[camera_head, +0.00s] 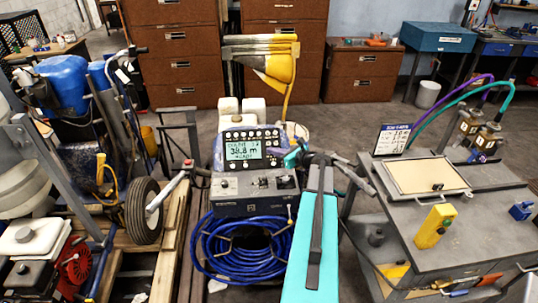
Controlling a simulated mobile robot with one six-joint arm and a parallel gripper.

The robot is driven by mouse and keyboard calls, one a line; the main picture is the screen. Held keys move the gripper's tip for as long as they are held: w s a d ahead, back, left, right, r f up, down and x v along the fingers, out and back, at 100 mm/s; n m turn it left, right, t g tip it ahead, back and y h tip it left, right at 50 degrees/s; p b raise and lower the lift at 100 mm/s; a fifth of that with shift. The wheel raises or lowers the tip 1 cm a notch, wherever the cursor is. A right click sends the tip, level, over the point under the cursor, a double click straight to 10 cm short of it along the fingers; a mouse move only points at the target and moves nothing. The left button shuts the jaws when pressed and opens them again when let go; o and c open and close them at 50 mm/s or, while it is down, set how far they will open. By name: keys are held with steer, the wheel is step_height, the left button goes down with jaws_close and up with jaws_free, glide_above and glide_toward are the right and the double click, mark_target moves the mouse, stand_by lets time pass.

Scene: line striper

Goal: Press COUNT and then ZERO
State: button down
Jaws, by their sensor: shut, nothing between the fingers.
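The striper's dark control console (226,147) stands upright in the middle of the view. Its lit green screen (241,150) reads 38.8 m; the smaller lines are hard to read. Small pale buttons (250,133) line the console above and beside the screen. Their labels are too small to read, so I cannot tell which is COUNT or ZERO. My gripper (291,159) is shut and empty, small in the picture, by the console's right edge. I cannot tell whether it touches the console.
A lower switch box (254,186) sits under the console, with coiled blue hose (240,250) below. A wheel (144,210) and wood planks (168,245) crowd the left.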

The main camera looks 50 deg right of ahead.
steer(key=shift+w+d+f+b, duration=0.2)
steer(key=shift+w+d+f, duration=0.2)
steer(key=shift+f, duration=0.15)
steer(key=shift+w+d+f+b, duration=0.25)
steer(key=shift+w+f, duration=0.2)
steer(key=shift+f, duration=0.1)
steer(key=shift+w+d+f+b, duration=0.2)
steer(key=shift+w+d+f, duration=0.2)
steer(key=shift+f, duration=0.15)
steer(key=shift+w+d+f+b, duration=0.35)
steer(key=shift+w+f, duration=0.15)
steer(key=shift+f, duration=0.1)
stand_by(2.3)
steer(key=shift+s+r, duration=0.1)
stand_by(0.4)
steer(key=shift+s+a+r, duration=0.4)
steer(key=shift+r, duration=0.1)
steer(key=shift+p, duration=0.3)
steer(key=shift+s+a+r+p, duration=0.25)
steer(key=shift+s+a+r, duration=0.15)
steer(key=shift+r, duration=0.2)
steer(key=shift+s+a+r+p, duration=0.2)
steer(key=shift+s+a+r, duration=0.15)
steer(key=shift+s+r, duration=0.2)
steer(key=shift+s+a+r+p, duration=0.25)
steer(key=shift+s+a+r, duration=0.15)
steer(key=shift+r, duration=0.2)
stand_by(0.4)
